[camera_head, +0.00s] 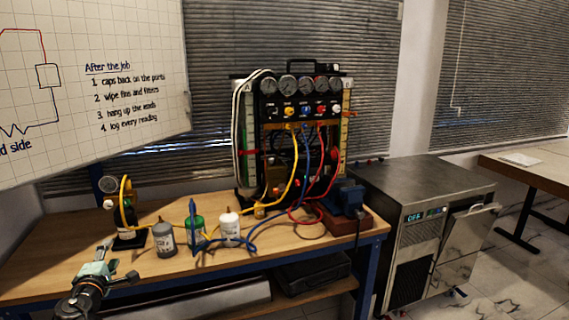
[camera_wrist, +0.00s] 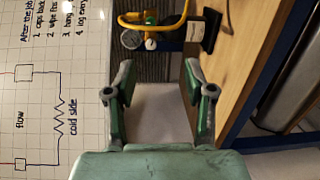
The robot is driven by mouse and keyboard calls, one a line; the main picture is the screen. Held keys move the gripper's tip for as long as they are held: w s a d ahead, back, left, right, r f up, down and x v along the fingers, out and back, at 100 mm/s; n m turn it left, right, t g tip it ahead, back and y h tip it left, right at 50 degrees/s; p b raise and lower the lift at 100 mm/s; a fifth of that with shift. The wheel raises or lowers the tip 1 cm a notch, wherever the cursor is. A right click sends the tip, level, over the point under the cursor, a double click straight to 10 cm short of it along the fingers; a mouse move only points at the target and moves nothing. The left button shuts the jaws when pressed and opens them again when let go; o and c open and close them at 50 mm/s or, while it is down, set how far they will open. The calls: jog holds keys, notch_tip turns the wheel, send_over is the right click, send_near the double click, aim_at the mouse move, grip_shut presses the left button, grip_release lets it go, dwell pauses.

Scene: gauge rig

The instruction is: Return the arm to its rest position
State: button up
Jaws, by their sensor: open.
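My gripper (camera_head: 112,264) shows at the lower left of the head view, in front of the bench's left front edge. In the wrist view my gripper (camera_wrist: 158,78) has its two green fingers spread apart, with nothing between them. A small gauge stand with a yellow hose (camera_head: 127,205) stands on the bench beyond the gripper. It also shows at the top of the wrist view (camera_wrist: 152,22), apart from the fingers.
A wooden bench (camera_head: 75,235) carries several bottles (camera_head: 229,226), a gauge rig (camera_head: 292,110) with coloured hoses, and a blue vise (camera_head: 346,197). A whiteboard (camera_head: 90,125) hangs at left. A metal cabinet (camera_head: 425,180) stands right of the bench.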

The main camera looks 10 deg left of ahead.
jog(key=w+d+f+m+g+h, duration=0.2)
jog(key=d+f+m+g+h, duration=0.1)
jog(key=d+f, duration=0.75)
jog(key=w+d+f+m+g+h, duration=0.15)
jog(key=d+f+m, duration=0.4)
jog(key=f, duration=0.75)
jog(key=s+d+f+m+g+h+p, duration=0.1)
jog(key=d+f+m+g+h, duration=0.15)
jog(key=d+f, duration=0.8)
jog(key=s+d+f+m+g+h+p, duration=0.15)
jog(key=d+f+g, duration=0.25)
jog(key=d+f, duration=0.65)
jog(key=s+d+f+m+g+h, duration=0.1)
jog(key=s+d+f+g, duration=0.15)
jog(key=d, duration=0.45)
jog(key=s+d+f+m+g+p, duration=0.1)
jog(key=s+d+f+m, duration=0.1)
jog(key=s+d, duration=0.35)
jog(key=s+d+f+m+g+h, duration=0.1)
jog(key=s+d+f+g, duration=0.1)
jog(key=d, duration=0.6)
jog(key=s+d+f+m+g+y+p, duration=0.2)
jog(key=s+d+m+g, duration=0.4)
jog(key=s+d, duration=1.1)
jog(key=s+f+m+y, duration=0.1)
jog(key=s+f, duration=0.1)
jog(key=s, duration=0.2)
jog(key=shift+s+d, duration=0.2)
jog(key=shift+d, duration=0.05)
